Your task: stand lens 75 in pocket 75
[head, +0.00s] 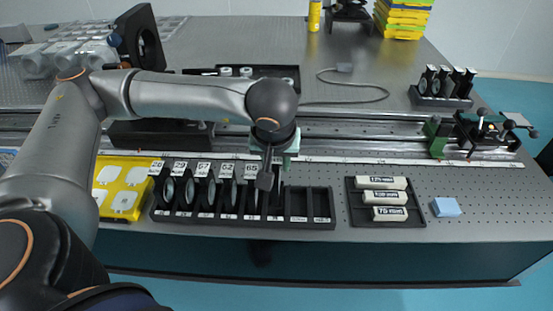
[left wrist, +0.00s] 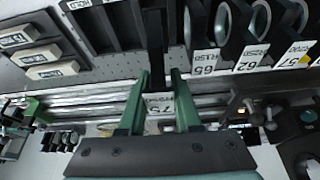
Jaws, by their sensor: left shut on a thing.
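My left gripper (head: 275,150) points down over the lens rack (head: 293,224). In the left wrist view the left gripper (left wrist: 160,78) has its two green fingers shut on lens 75 (left wrist: 159,102), whose white tag reads 75. In the head view the dark holder of lens 75 (head: 265,181) hangs beside the row of standing lenses, at the pockets right of the one tagged 65 or 66. The arm and gripper partly hide that part of the rack. I cannot tell whether its lower edge is inside a pocket. The label of pocket 75 is too small to read.
Several tagged lenses (head: 189,192) stand in the left pockets; the right pockets (head: 310,203) look empty. A tray (head: 356,218) with three white boxes and a blue block (head: 446,207) lie to the right. A metal rail (head: 370,150) runs behind the rack.

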